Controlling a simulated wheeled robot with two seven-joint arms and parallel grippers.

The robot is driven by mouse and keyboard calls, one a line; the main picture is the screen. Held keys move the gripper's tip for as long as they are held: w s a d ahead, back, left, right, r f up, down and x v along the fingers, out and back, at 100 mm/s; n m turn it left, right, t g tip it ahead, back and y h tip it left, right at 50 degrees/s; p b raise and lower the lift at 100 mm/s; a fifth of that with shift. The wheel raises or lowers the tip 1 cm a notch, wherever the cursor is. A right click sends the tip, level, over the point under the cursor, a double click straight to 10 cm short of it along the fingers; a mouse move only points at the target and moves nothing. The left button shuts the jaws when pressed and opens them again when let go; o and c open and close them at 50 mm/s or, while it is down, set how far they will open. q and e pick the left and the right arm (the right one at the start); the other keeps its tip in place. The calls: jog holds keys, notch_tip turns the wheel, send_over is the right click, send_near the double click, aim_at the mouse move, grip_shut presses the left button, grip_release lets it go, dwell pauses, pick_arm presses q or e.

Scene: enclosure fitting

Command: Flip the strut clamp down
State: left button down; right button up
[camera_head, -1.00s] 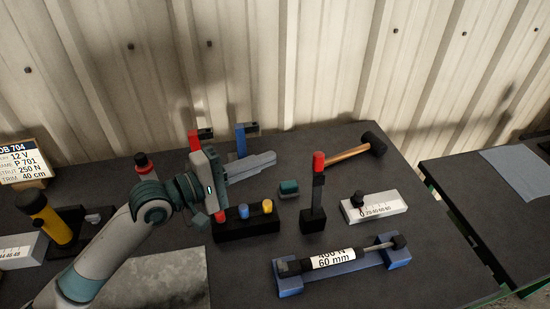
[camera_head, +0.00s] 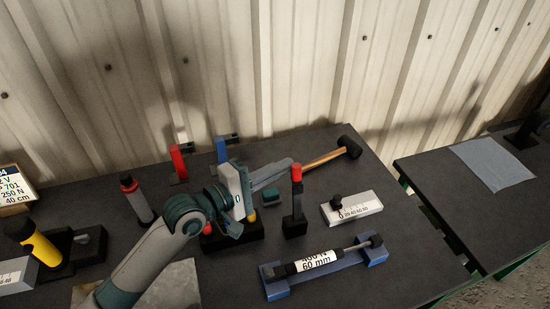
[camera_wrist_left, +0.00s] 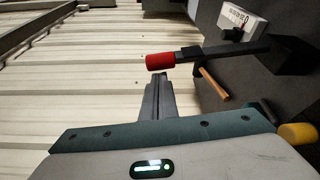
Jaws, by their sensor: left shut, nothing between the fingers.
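The upright black lever with a red grip (camera_head: 296,174), which I take for the strut clamp, stands on a black base (camera_head: 294,227). It is raised behind the strut (camera_head: 316,260), labelled 60 mm, which lies on a blue cradle (camera_head: 277,290). My left gripper (camera_head: 286,165) is shut and empty, its fingertips close beside the red grip. In the left wrist view the shut fingers (camera_wrist_left: 158,82) point at the red grip (camera_wrist_left: 160,61), with a small gap that I cannot judge exactly.
A mallet (camera_head: 330,157) lies behind the lever. A white scale block (camera_head: 352,208) stands to its right. A black block (camera_head: 240,231) with coloured buttons sits under my left gripper. Red (camera_head: 178,163) and blue (camera_head: 222,151) brackets stand at the back. A yellow-black cylinder (camera_head: 38,247) is at left.

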pick_arm(q)
jog(key=shift+s+d, duration=0.15)
jog(key=shift+s, duration=0.15)
dwell(0.4)
jog(key=s+d+f+m+h+b, duration=0.1)
jog(key=s+d+f+m, duration=0.1)
jog(key=s, duration=0.3)
jog(key=s+d+f+m+h+b, duration=0.1)
jog(key=s+d+m, duration=0.1)
jog(key=s+m, duration=0.2)
jog(key=s+d+f+m+t+b, duration=0.1)
jog(key=s+d+f+m, duration=0.1)
jog(key=s, duration=0.5)
jog(key=shift+s+d+f+m+h, duration=0.2)
jog(key=shift+d+f+m+h, duration=0.15)
jog(key=shift+m, duration=0.55)
jog(key=shift+r, duration=0.25)
